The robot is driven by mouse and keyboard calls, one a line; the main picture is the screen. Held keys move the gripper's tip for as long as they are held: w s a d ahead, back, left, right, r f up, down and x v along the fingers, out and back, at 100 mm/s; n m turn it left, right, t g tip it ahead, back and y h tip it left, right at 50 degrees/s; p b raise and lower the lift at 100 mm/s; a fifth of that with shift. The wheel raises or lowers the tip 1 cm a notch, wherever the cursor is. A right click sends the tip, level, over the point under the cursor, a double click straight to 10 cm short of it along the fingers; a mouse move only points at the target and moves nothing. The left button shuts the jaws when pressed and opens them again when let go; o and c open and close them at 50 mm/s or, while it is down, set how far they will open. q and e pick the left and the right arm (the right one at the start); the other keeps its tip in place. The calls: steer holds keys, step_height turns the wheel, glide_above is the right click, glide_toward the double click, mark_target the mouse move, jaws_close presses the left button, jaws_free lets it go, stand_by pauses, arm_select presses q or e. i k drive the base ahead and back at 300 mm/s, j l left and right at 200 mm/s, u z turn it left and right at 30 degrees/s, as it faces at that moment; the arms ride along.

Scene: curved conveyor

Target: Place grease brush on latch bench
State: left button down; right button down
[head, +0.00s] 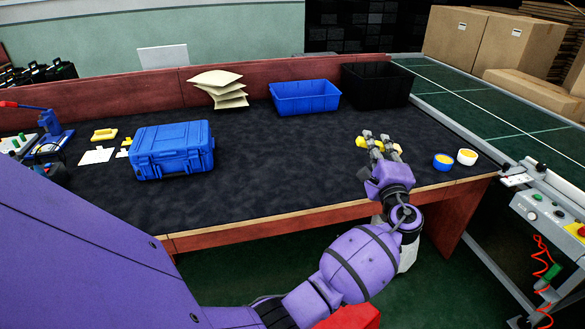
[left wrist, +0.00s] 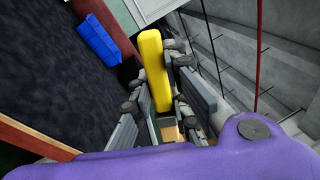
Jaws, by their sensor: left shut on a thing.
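The grease brush (left wrist: 153,68) has a yellow handle and a tan end, and my left gripper (head: 382,140) is shut on it. In the left wrist view the brush lies between the fingers of my left gripper (left wrist: 163,112), its handle pointing away from the wrist. In the head view only small yellow parts of the brush (head: 362,142) show beside the fingers. The gripper is over the right part of the dark-topped bench (head: 280,185), which I take as the latch bench. I cannot tell the brush's height above it. My right gripper is not in view.
A blue latched case (head: 172,150) stands on the bench's left part. A blue bin (head: 305,98), black bin (head: 376,84) and stacked envelopes (head: 218,88) are along the back. Two small round containers (head: 442,162) are right of the gripper. The bench's middle is clear.

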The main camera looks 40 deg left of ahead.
mark_target(280, 189)
steer(key=j+z, duration=0.15)
steer(key=j, duration=0.75)
steer(key=i+j, duration=0.1)
steer(key=j, duration=0.35)
steer(key=i+j+z, duration=0.1)
steer(key=j, duration=0.4)
